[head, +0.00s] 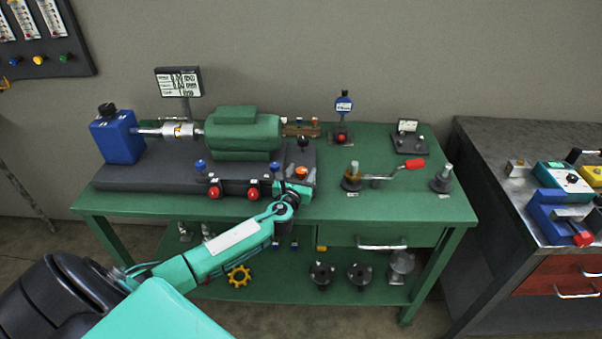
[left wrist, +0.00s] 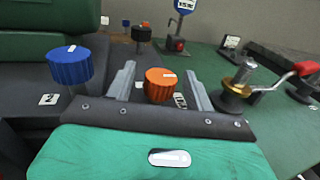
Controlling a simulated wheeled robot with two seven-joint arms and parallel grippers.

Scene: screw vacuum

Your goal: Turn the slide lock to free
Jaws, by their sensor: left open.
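An orange ribbed knob (head: 301,172) with a small white mark sits at the right end of the dark machine base (head: 140,177). I take it to be the slide lock, but its label is too small to read. In the left wrist view the orange knob (left wrist: 160,88) stands between the two grey fingers of my left gripper (left wrist: 161,82), with a visible gap on each side. My left gripper (head: 293,187) is open at the base's right end. The knob's lower part is partly hidden. My right gripper is not in view.
A blue knob (left wrist: 70,66) stands left of my fingers and a black knob (left wrist: 141,34) behind them. The green motor (head: 243,134) is to the left.

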